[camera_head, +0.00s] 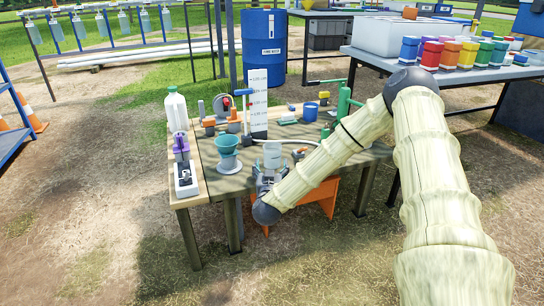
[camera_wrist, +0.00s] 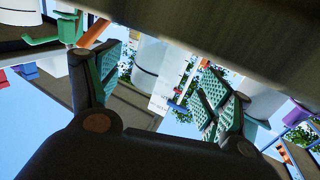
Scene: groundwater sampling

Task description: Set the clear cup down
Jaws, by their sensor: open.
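The clear cup (camera_head: 272,155) is upright near the front edge of the wooden table (camera_head: 222,183) in the head view. My gripper (camera_head: 270,172) is low at that edge, directly in front of the cup, and hides its lower part. In the wrist view, which looks upside down, my gripper (camera_wrist: 160,92) has its two green-padded fingers spread wide apart. A pale cylinder with a dark band shows between them, away from the pads; I cannot tell whether it is the cup. The cup's base contact is hidden.
A teal funnel on a stand (camera_head: 227,150) is close left of the cup. A white bottle (camera_head: 177,108) stands at the left edge. A white scale board (camera_head: 258,100), a blue cup (camera_head: 310,111) and a green pump (camera_head: 343,103) stand behind.

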